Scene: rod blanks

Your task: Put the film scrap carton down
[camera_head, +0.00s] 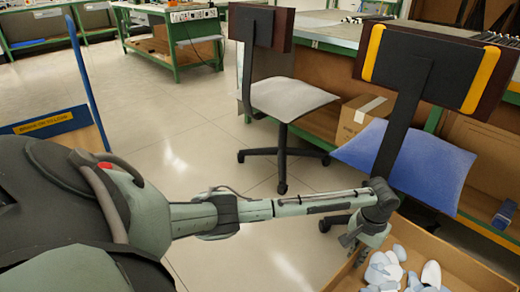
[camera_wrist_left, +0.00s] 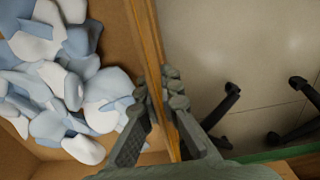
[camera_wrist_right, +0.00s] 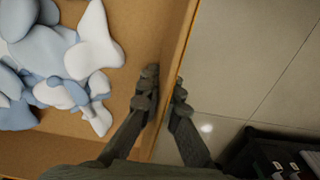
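The film scrap carton (camera_head: 452,262) is an open brown box at the bottom right of the head view, partly cut off. It holds several white and pale blue film scraps (camera_head: 388,268).
A blue-seated chair (camera_head: 420,160) stands just behind the carton, and a grey-seated chair (camera_head: 290,98) farther back. Pale floor (camera_head: 180,110) is open at the middle left.

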